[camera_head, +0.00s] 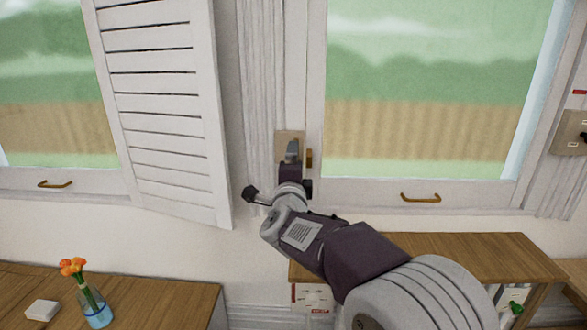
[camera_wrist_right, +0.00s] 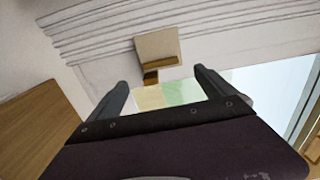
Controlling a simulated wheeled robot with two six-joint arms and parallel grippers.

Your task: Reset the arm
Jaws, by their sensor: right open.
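My right arm comes in from the lower right in the head view and reaches up to the window frame. My right gripper (camera_head: 292,148) is in front of a beige wall plate (camera_head: 281,138) and covers part of it. A small brass piece (camera_head: 309,158) shows just right of the gripper. In the right wrist view my right gripper (camera_wrist_right: 163,86) is open, with nothing between its fingers. The beige plate (camera_wrist_right: 157,44) and a brass piece (camera_wrist_right: 151,77) lie beyond the fingertips there, apart from them. My left gripper is not in view.
A white louvred shutter (camera_head: 165,100) hangs left of the gripper. Below are a wooden table (camera_head: 165,300) with a blue vase (camera_head: 97,312) of orange flowers and a white block (camera_head: 42,310). A wooden shelf unit (camera_head: 470,250) stands below the right window.

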